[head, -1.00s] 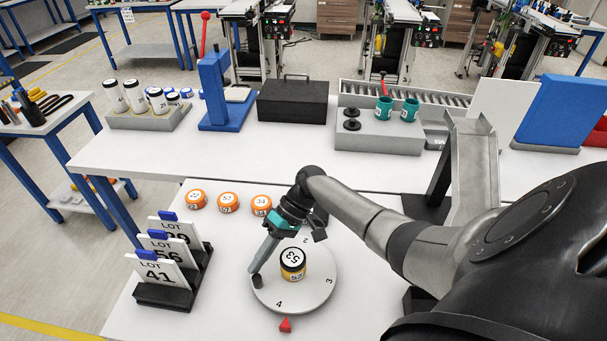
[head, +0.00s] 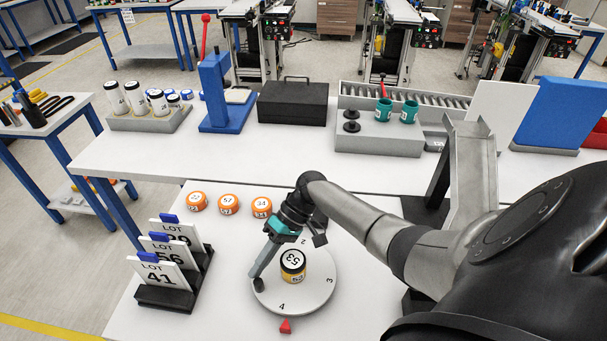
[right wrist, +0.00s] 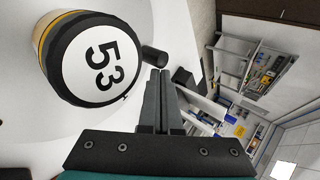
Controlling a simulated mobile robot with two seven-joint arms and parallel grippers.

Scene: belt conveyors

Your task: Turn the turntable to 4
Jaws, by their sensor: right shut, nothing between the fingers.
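The round light-grey turntable (head: 316,290) sits on the near white table. The number 4 (head: 282,306) is near its front rim, just left of the red pointer (head: 286,326). The 3 is at the right and the 2 at the back. A black-lidded yellow jar marked 53 (head: 292,265) stands on it and shows large in the right wrist view (right wrist: 95,58). A short black peg (head: 258,284) rises at the turntable's left rim. My right gripper (head: 256,274) is shut and empty, its tips beside the peg; contact is unclear. My left gripper is out of view.
Several orange-lidded jars, including one marked 57 (head: 228,203), stand behind the turntable. A black rack (head: 166,297) of LOT cards is at the left. The back table holds a blue press (head: 218,95) and a black case (head: 292,101).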

